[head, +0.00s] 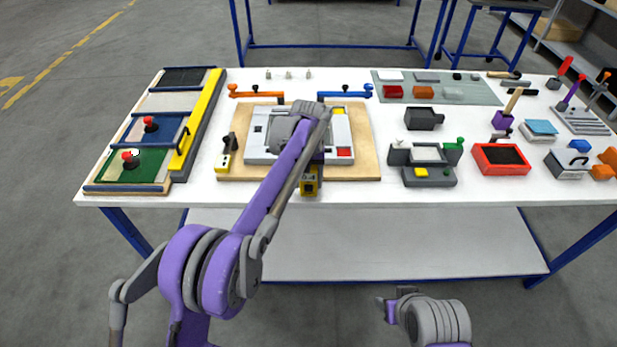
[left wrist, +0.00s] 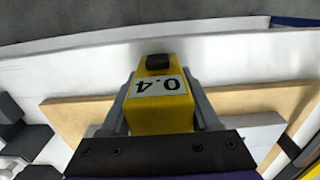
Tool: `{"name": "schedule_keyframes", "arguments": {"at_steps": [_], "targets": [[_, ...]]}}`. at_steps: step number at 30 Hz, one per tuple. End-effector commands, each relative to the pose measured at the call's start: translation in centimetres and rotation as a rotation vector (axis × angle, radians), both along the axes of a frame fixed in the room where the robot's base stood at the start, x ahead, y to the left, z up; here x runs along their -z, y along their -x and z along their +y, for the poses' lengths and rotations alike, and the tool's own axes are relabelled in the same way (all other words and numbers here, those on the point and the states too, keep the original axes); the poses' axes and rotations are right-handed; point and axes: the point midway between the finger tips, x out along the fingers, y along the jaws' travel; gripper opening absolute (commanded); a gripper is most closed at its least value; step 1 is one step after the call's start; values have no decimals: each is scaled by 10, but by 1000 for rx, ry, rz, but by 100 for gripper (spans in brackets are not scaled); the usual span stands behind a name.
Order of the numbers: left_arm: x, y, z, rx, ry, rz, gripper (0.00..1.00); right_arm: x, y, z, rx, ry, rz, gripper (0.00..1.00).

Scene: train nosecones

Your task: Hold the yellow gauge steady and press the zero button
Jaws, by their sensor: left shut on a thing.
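The yellow gauge (head: 310,184) is at the front edge of the wooden board, right of its middle. In the left wrist view it is a yellow block (left wrist: 160,115) with a white label reading 0.4 and a dark button (left wrist: 159,62) at its far end. My left gripper (left wrist: 163,100) is shut on it, one grey finger along each side. In the head view, my left wrist and forearm cover part of the gauge and the grey-white fixture (head: 258,146) behind it. Part of my right arm shows at the bottom, but I cannot make out its gripper.
The fixture sits on the wooden board (head: 367,130). Another yellow-and-dark block (head: 223,162) stands at the board's left. A grey device with a green knob (head: 429,175) and a red tray (head: 501,158) are to the right. The white table's front edge (head: 400,197) is close to the gauge.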

Motion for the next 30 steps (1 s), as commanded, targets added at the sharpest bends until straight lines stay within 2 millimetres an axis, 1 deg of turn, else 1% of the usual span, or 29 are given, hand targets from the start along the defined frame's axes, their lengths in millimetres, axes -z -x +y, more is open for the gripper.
{"name": "schedule_keyframes", "arguments": {"at_steps": [27,28,30], "targets": [[3,0,0,0,0,0,0,1,0,0,0,0,1,50],[3,0,0,0,0,0,0,1,0,0,0,0,1,48],[3,0,0,0,0,0,0,1,0,0,0,0,1,36]]}}
